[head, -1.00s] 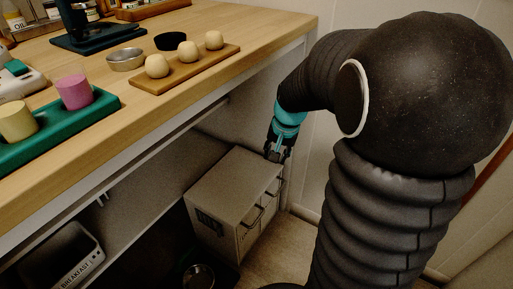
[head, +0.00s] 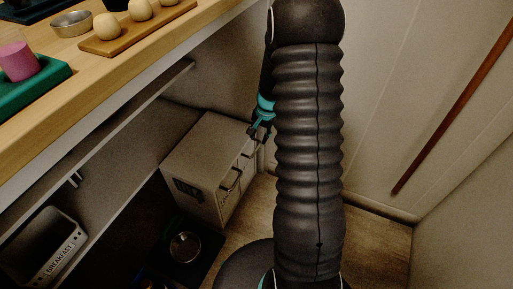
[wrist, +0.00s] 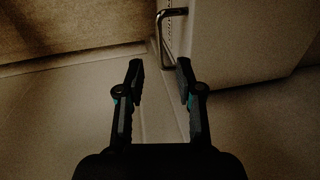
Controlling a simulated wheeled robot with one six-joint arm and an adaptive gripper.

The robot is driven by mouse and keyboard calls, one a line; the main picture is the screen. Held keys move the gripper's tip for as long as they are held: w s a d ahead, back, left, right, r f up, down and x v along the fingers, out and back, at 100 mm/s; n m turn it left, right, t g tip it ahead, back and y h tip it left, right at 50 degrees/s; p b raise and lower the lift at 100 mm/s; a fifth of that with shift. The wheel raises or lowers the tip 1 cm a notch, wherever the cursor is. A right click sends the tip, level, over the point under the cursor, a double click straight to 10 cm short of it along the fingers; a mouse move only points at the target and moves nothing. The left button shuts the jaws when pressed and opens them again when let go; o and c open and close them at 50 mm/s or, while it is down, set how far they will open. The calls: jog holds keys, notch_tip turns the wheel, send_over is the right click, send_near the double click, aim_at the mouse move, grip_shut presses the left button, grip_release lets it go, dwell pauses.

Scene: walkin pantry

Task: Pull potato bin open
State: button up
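A beige box-shaped bin unit (head: 208,148) stands on the floor under the counter, with handled fronts facing right. The nearer front has a dark bar handle (head: 232,180). A farther front (head: 250,150) is partly hidden by my gripper and arm. I cannot read which one is the potato bin. Both fronts look closed. My gripper (head: 258,133) is beside the far end of the unit. In the wrist view, my gripper (wrist: 159,75) is open and empty, its fingers apart. A bar handle (wrist: 163,32) on a pale front lies beyond the fingertips, not between them.
A wooden counter (head: 110,105) overhangs the unit on the left, with a tray of round items (head: 130,32) on top. A breakfast bin (head: 48,245) and a dark tray with a round metal dish (head: 186,247) sit below. Walls close in behind and at right; some floor (head: 375,235) is free.

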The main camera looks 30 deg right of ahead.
aim_at(255, 150)
jog(key=f, duration=0.5)
jog(key=w+a+f, duration=0.1)
jog(key=f, duration=0.1)
jog(key=shift+w+f+b, duration=0.1)
jog(key=shift+f+b, duration=0.2)
